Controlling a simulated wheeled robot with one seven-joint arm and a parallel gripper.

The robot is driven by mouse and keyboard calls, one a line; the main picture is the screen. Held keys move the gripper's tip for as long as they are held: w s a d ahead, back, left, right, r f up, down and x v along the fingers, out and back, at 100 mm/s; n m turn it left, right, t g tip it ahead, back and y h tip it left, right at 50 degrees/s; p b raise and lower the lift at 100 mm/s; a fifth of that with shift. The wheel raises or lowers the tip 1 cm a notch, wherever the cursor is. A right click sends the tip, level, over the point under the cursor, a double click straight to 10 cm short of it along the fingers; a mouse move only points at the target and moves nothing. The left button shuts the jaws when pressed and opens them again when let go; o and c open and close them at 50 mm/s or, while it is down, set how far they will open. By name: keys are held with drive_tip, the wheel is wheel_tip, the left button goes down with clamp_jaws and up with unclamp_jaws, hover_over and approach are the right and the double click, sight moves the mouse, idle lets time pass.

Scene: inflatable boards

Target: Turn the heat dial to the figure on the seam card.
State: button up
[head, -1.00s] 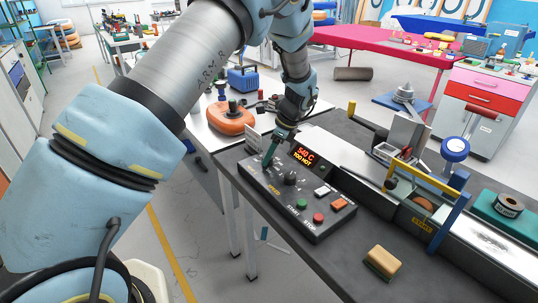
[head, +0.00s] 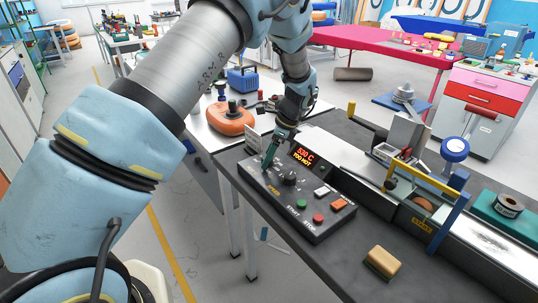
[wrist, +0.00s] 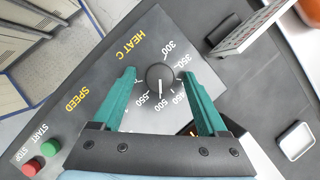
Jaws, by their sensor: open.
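My gripper (wrist: 158,74) is open, one green finger on each side of the knob, seemingly with small gaps. In the head view my gripper (head: 269,157) is over the far-left part of the control box (head: 262,192), hiding the heat dial. The red display (head: 304,155) reads 530 C, TOO HOT. A pale card (wrist: 248,28), possibly the seam card, is seen at a slant; its figure is unreadable.
A second black knob (head: 290,179) and several coloured buttons (head: 318,218) sit on the box. A welding machine with a yellow bar (head: 422,184) stands to the right. A tan block (head: 383,262) lies on the dark bench (head: 335,268).

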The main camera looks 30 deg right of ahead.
drive_tip(key=b+v, duration=0.3)
drive_tip(key=v, duration=0.7)
drive_tip(key=shift+r, duration=0.35)
drive_tip(key=w+a+r+n+g+h, duration=0.1)
drive_tip(key=a+n, duration=0.4)
drive_tip(key=a, duration=0.5)
drive_tip(key=w+a+r+n+g+h, duration=0.15)
drive_tip(key=a+n, duration=0.35)
drive_tip(key=a, duration=0.5)
drive_tip(key=s+a+n, duration=0.3)
drive_tip(key=a+n, duration=0.1)
drive_tip(key=a, duration=0.3)
drive_tip(key=s+a+f+n+t+h, duration=0.1)
drive_tip(key=s+a+n, duration=0.3)
drive_tip(key=a+n, duration=0.1)
drive_tip(key=s+a+n, duration=0.4)
drive_tip(key=a+n, duration=0.1)
drive_tip(key=a, duration=0.3)
drive_tip(key=shift+a+f, duration=0.4)
drive_tip(key=shift+t, duration=0.25)
